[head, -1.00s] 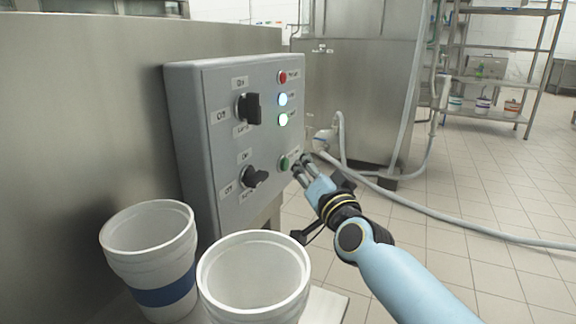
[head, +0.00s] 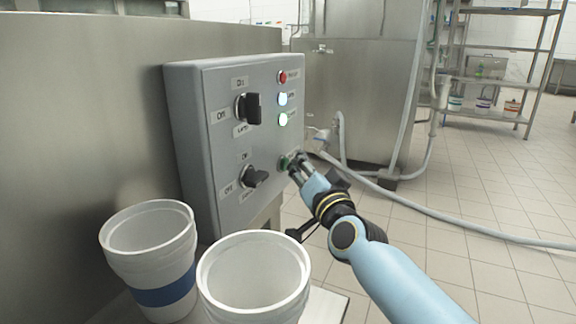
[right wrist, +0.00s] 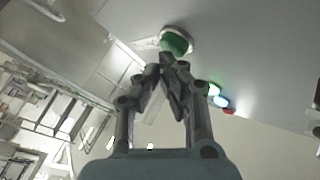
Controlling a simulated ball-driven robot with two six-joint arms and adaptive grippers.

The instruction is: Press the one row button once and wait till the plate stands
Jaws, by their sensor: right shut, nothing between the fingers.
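The grey control panel (head: 215,150) carries a green button (head: 284,162) at its lower right. The same green button (right wrist: 175,42) shows in the right wrist view, just ahead of my fingertips. My right gripper (head: 296,163) is shut and empty, with its fingertips at the button. In the right wrist view the tips (right wrist: 168,62) look very close to the button; I cannot tell whether they touch it. A red button (head: 282,77) and two lit round lamps (head: 283,99) sit above on the panel. My left gripper does not show. No plate can be made out.
Two black rotary knobs (head: 249,107) are on the panel's left half. A white cup with a blue band (head: 150,250) and another white cup (head: 253,275) stand in front of the panel. A grey hose (head: 450,220) runs over the tiled floor at right.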

